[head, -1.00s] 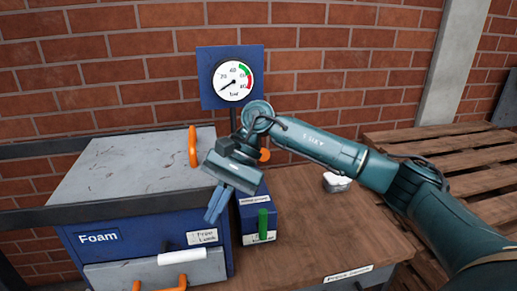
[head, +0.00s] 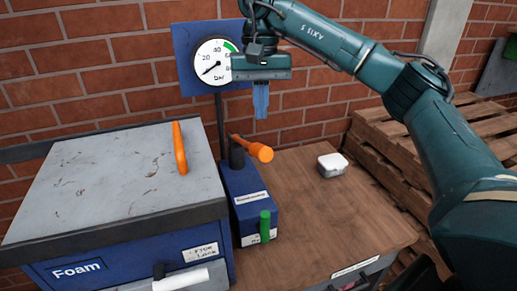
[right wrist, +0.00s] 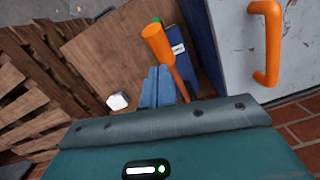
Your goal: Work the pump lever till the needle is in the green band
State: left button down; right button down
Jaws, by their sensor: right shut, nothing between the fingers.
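The blue pump (head: 238,181) stands on the wooden table beside the Foam box, with a green handle (head: 265,226) at its front. Its lever (head: 257,151) has an orange grip and tilts to the right; it also shows in the right wrist view (right wrist: 156,43). The round gauge (head: 209,50) is on a blue board behind. Its needle points to the lower left, below the 20 mark and away from the green band, which is partly covered by my gripper. My right gripper (head: 261,113) is shut and empty, pointing down above the lever, apart from it. My left gripper is out of view.
The Foam box (head: 120,245) with a grey lid and orange handle (head: 180,148) stands left of the pump. A small white item (head: 332,165) lies on the table (head: 330,215). Wooden pallets (head: 385,145) are stacked at the right. The table's middle is clear.

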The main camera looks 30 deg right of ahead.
aim_at(261, 152)
jog(key=shift+s+a+f+b, duration=0.15)
jog(key=shift+f+b, duration=0.2)
jog(key=shift+f, duration=1.2)
jog(key=shift+s+f+b, duration=0.1)
jog(key=shift+f+b, duration=0.25)
jog(key=shift+f, duration=1.45)
jog(key=shift+f+b, duration=0.2)
jog(key=shift+b, duration=0.15)
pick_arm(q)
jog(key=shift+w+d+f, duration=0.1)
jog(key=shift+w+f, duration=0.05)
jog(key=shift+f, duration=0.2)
